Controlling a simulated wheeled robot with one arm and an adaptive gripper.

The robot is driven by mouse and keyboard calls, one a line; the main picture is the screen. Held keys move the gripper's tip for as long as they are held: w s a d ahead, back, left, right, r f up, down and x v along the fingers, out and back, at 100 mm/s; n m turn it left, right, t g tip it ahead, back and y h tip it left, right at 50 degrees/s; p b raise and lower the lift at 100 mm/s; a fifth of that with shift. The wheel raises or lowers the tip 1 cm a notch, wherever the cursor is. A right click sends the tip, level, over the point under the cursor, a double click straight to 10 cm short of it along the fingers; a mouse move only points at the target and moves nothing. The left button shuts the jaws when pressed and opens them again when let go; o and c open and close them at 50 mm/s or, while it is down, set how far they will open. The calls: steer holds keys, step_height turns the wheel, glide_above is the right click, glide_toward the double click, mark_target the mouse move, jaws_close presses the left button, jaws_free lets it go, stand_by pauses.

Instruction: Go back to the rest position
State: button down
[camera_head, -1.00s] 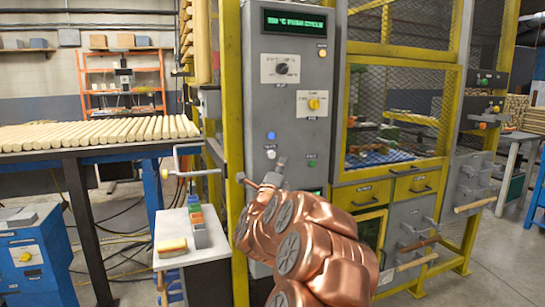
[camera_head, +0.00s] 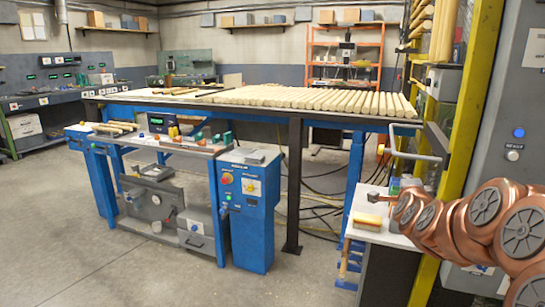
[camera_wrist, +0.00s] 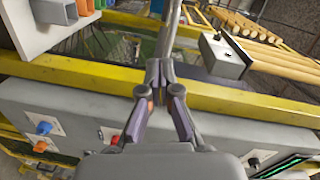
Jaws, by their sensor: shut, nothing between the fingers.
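My copper-coloured arm comes in from the right edge of the head view. My gripper (camera_head: 380,197) shows there as a small dark shape at its end, in front of the white side table. In the wrist view my gripper (camera_wrist: 162,68) has its two fingers together at the tips, with nothing seen between them. Beyond the fingers is a yellow frame bar (camera_wrist: 70,72), with a grey panel (camera_wrist: 75,115) carrying blue and orange knobs below it.
A white side table (camera_head: 378,236) holding a yellow block (camera_head: 367,219) stands close to my arm. A yellow post (camera_head: 462,130) rises behind it. A long table of wooden rods (camera_head: 330,98) and a blue machine (camera_head: 246,215) stand left. The floor at front left is clear.

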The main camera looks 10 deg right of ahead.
steer(key=a+f+n+g+y, duration=0.1)
steer(key=a+f+n+y, duration=0.2)
steer(key=a, duration=0.4)
steer(key=a+f+n+g+y, duration=0.1)
steer(key=a+f+n+y, duration=0.2)
steer(key=a, duration=0.4)
steer(key=s+a+f+n+g+y, duration=0.2)
steer(key=s+a+f+n+g, duration=0.3)
steer(key=s+a, duration=0.45)
steer(key=s+a+f+n+g+y, duration=0.2)
steer(key=s+a+f+n+g, duration=0.2)
steer(key=s+a+f+n, duration=0.45)
steer(key=s+a+n+g, duration=0.25)
steer(key=s+g, duration=0.35)
steer(key=s, duration=1.7)
steer(key=s+p+v, duration=0.2)
steer(key=p+v, duration=0.7)
steer(key=v, duration=0.1)
steer(key=s+r+p+v, duration=0.1)
steer(key=s+p+v, duration=0.1)
steer(key=p+v, duration=0.8)
steer(key=shift+t+h, duration=0.3)
steer(key=shift+h, duration=0.1)
